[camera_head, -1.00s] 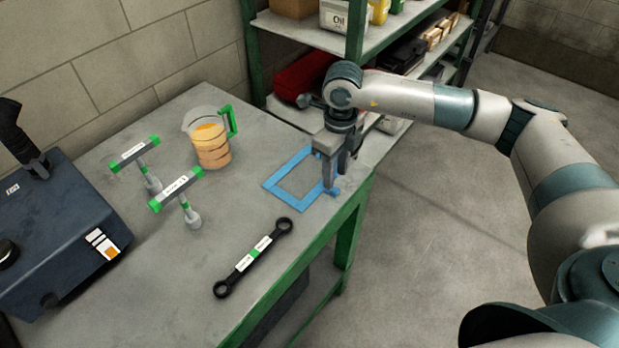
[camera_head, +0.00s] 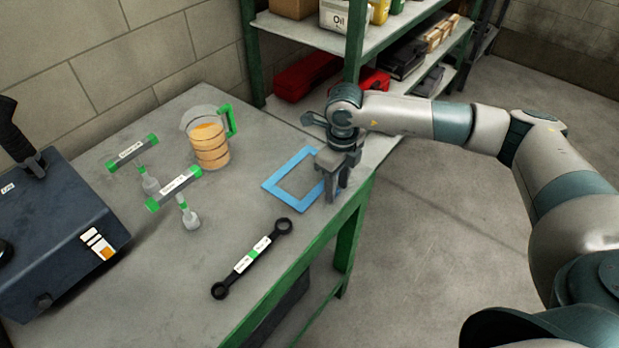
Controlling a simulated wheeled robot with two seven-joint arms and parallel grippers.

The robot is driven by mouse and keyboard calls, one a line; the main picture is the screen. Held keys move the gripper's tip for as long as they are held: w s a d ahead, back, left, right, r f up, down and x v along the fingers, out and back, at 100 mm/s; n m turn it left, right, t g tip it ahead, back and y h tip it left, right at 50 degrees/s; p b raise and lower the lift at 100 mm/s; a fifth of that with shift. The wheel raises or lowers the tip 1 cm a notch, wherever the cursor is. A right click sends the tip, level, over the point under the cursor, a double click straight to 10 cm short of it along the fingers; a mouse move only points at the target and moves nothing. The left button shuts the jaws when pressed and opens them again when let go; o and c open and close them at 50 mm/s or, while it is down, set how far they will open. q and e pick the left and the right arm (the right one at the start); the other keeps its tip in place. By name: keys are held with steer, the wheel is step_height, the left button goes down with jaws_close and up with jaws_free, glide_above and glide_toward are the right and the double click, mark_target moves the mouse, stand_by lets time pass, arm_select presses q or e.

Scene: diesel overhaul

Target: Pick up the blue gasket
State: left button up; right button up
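The blue gasket (camera_head: 280,196) is a flat rectangular frame lying on the grey workbench near its right edge. My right gripper (camera_head: 332,198) points down over the gasket's right side and hides part of that side. Its fingers reach down to about the height of the gasket. Whether they are closed on the gasket's strip cannot be made out. My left gripper does not show.
A black wrench (camera_head: 252,259) lies in front of the gasket. A dark blue machine (camera_head: 55,235) fills the bench's left end. A green shelf rack (camera_head: 356,40) stands behind.

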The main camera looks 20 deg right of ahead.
jaws_close()
steer(key=shift+r, duration=0.1)
steer(key=shift+r+p, duration=0.3)
steer(key=shift+r, duration=0.25)
steer(key=r, duration=0.1)
steer(key=r+p, duration=0.1)
steer(key=r, duration=0.1)
steer(key=shift+s+d+r, duration=0.15)
steer(key=shift+s+r, duration=0.1)
steer(key=shift+s, duration=0.05)
steer(key=s+d+r+p, duration=0.2)
steer(key=s+d+r, duration=0.2)
steer(key=s, duration=0.6)
step_height(320, 180, up, 2)
steer(key=shift+d+r, duration=0.15)
steer(key=shift+d, duration=0.15)
steer(key=shift+a, duration=0.1)
